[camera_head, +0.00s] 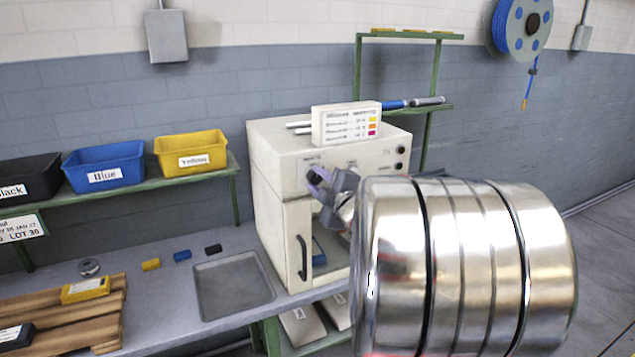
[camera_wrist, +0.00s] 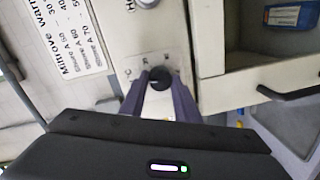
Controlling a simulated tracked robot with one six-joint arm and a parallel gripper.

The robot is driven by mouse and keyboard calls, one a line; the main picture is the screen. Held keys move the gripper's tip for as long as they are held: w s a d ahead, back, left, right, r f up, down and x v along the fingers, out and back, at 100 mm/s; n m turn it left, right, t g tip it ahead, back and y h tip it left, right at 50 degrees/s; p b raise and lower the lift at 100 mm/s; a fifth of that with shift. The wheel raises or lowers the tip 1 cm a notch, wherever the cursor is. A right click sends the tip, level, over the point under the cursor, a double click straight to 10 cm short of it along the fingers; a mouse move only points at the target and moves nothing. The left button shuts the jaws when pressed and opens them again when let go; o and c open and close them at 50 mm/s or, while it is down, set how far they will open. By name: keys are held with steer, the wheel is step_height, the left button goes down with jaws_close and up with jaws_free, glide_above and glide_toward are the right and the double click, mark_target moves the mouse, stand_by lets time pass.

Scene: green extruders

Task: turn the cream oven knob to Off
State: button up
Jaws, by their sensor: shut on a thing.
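The cream oven (camera_head: 277,165) stands at the right end of the bench. Its front panel has a dark round knob (camera_wrist: 159,77) with small markings around it, too blurred to read; the pointer direction is unclear. My gripper (camera_head: 322,182) is at the upper left of the oven front. In the wrist view my gripper (camera_wrist: 160,84) has its two purple-grey fingers on either side of the knob, shut on it. In the head view the fingers mostly hide the knob.
The oven's dark door handle (camera_head: 302,257) is below the panel. Bins in black, blue (camera_head: 104,166) and yellow (camera_head: 191,149) stand on a shelf at left. A grey tray (camera_head: 233,284) lies on the bench.

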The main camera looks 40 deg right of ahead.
steer(key=shift+w+a+f+n, duration=0.1)
steer(key=shift+a+f+n, duration=0.1)
steer(key=shift+n, duration=0.7)
steer(key=o, duration=1)
steer(key=shift+o, duration=0.2)
steer(key=shift+r, duration=0.1)
steer(key=shift+s+a+r, duration=0.1)
steer(key=shift+s, duration=0.55)
steer(key=v, duration=1.2)
steer(key=shift+s+a, duration=0.2)
steer(key=shift+s, duration=0.05)
steer(key=shift+w, duration=0.1)
